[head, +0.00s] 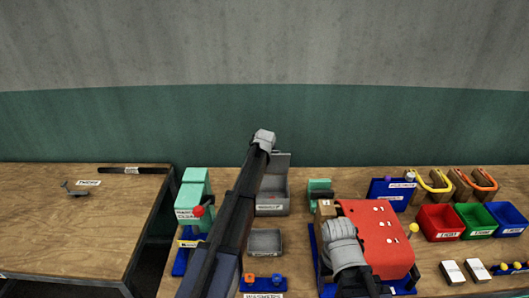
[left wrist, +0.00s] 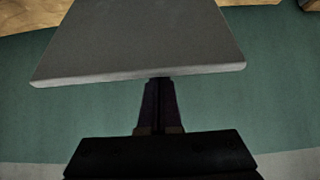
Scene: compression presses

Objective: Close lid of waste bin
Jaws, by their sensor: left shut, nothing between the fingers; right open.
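The waste bin (head: 272,207) is a small grey box with a label on its front, on the middle of the bench. Its grey lid (head: 281,160) stands raised at the back, partly hidden by my left arm. In the left wrist view the lid (left wrist: 140,40) is a broad grey panel. My left gripper (left wrist: 158,84) is shut and empty, its fingertips at the lid's edge; I cannot tell whether they touch. In the head view its fingers are hidden behind the wrist. My right gripper (head: 338,228) is open, over the left side of the red press cover.
A red cover (head: 375,238) stands right of the bin. A grey tray (head: 265,242) lies in front of it. A green press (head: 194,188) stands to the left. Red (head: 438,221), green and blue bins line the right side. A separate table (head: 80,220) at left is mostly clear.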

